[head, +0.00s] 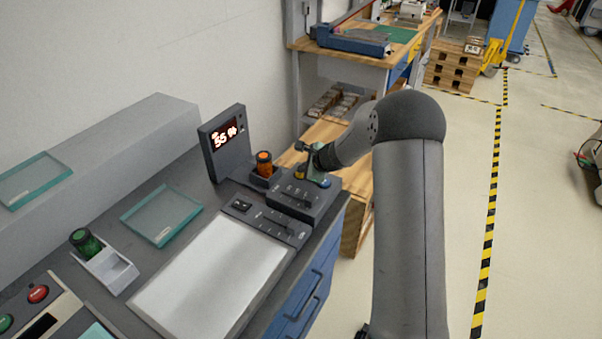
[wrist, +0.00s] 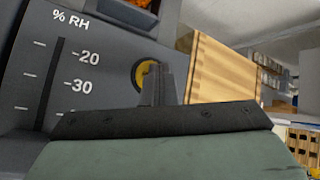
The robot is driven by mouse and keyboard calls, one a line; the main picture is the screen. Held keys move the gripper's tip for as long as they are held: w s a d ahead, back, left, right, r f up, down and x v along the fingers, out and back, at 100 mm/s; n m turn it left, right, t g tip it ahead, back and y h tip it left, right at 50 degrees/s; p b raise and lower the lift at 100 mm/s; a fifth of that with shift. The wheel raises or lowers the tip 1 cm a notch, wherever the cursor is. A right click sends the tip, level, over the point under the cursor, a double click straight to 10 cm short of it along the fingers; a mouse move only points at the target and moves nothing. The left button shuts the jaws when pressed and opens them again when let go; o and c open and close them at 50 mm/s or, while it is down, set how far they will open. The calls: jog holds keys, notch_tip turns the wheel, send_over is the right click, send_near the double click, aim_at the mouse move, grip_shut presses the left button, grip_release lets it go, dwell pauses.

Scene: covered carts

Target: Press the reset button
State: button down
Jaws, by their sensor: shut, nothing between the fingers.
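A yellow round button (wrist: 145,73) with a dark ring sits on the grey slider panel in the wrist view. No reset label is readable on it.
A slider scale marked % RH (wrist: 62,60) lies left of the button. A red button (head: 38,293) and a green-capped vial (head: 85,241) are at the left. A white plate (head: 212,280) lies in front.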

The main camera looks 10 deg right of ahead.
jog(key=shift+r+p, duration=0.45)
jog(key=shift+r, duration=0.3)
jog(key=shift+r, duration=0.1)
notch_tip(320, 180, up, 5)
jog(key=p, duration=0.3)
jog(key=shift+p, duration=0.4)
jog(key=s+a+r+n+g, duration=0.25)
jog(key=s+r+n, duration=0.3)
jog(key=s, duration=0.55)
jog(key=s+a+r+n+g, duration=0.2)
jog(key=s+a+r+n, duration=0.4)
jog(key=s, duration=0.5)
jog(key=s+d+f+n+g+h, duration=0.1)
jog(key=s+d+n+h, duration=0.1)
jog(key=s, duration=0.9)
jog(key=s+d+n+g+h, duration=0.1)
jog(key=s+d+n, duration=0.4)
jog(key=s, duration=0.6)
jog(key=shift+s+d+f+n+h, duration=0.35)
jog(key=shift+n+h, duration=0.55)
jog(key=shift+n, duration=0.25)
